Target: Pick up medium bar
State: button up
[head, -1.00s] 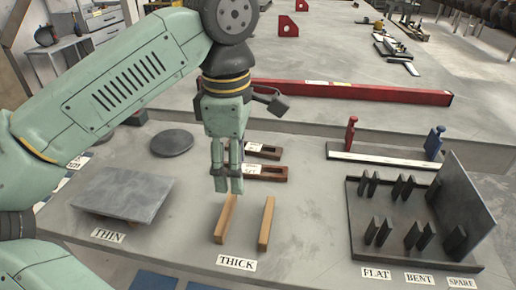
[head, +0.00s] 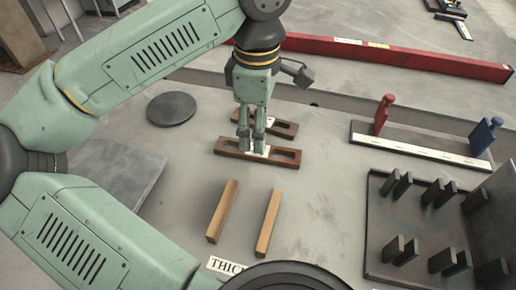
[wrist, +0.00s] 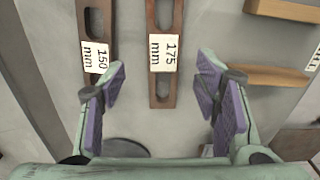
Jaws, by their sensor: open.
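Two dark brown slotted bars lie side by side on the grey table. The one labelled 175 mm (wrist: 163,86) runs up the middle of the wrist view, between my fingers in the picture. The one labelled 150 mm (wrist: 86,22) is to its left, beside my left finger. In the head view the 175 mm bar (head: 285,160) is the nearer and the 150 mm bar (head: 285,130) lies behind it. My gripper (wrist: 160,82) is open and empty, pointing down over the 175 mm bar; in the head view its fingertips (head: 251,150) partly cover both bars. No label reads "medium".
Two light wooden blocks (head: 222,210) (head: 268,222) lie in front of the bars, by a THICK label. A dark disc (head: 171,109) and a grey plate (head: 125,175) are left. A black rack (head: 385,230) with several dark pieces stands right. A long red beam (head: 400,57) lies behind.

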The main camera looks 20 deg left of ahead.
aim_at(223, 141)
jog(key=f, duration=0.4)
jog(key=shift+s+d+f+p, duration=0.1)
jog(key=shift+s+f+p, duration=0.1)
jog(key=shift+f+p, duration=0.2)
jog(key=shift+c, duration=0.4)
grip_shut()
